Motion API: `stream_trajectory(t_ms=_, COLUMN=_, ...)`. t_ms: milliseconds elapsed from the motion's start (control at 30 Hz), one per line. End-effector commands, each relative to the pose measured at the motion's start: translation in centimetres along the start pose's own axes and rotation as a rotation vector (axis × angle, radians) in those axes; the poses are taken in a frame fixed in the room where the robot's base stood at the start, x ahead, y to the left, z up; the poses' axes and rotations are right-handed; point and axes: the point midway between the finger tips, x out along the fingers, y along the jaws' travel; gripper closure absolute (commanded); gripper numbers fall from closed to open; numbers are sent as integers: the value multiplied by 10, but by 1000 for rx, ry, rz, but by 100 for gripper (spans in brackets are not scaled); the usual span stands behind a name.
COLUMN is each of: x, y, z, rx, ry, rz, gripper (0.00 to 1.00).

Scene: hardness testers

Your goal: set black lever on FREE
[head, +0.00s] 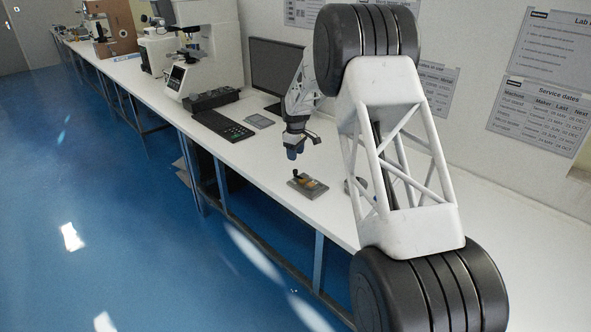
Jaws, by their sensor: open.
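A small grey plate (315,190) with a yellowish-brown marked area lies on the white bench. A small black lever (297,174) stands at the plate's far left side. The lettering on the plate is too small to read, so I cannot tell where FREE is or which mark the lever points to. My gripper (292,154), with blue fingertips, hangs above and slightly behind the lever, apart from it. It points down and is open with nothing seen between its fingers.
A black keyboard (222,125), a dark control box (211,99), a grey pad (259,121) and a monitor (275,66) stand farther back on the bench. A small grey object (356,186) is partly hidden by my arm. The bench (270,165) is clear around the plate.

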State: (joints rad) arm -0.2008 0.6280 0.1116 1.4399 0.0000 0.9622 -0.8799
Motion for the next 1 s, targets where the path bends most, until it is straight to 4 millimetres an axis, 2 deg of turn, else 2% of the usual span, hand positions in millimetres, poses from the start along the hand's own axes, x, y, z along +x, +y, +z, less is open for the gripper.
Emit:
stream_trajectory(t_ms=167, x=2, y=0, z=0, rx=0, ry=0, rz=0, gripper=52)
stream_trajectory(t_ms=367, x=13, y=0, z=0, rx=1, ry=-1, rz=-1, gripper=52)
stream_trajectory(t_ms=800, x=63, y=0, z=0, rx=1, ry=-1, rz=-1, gripper=52)
stream_trajectory(t_ms=1000, x=76, y=0, z=0, rx=1, ry=0, rz=0, gripper=52)
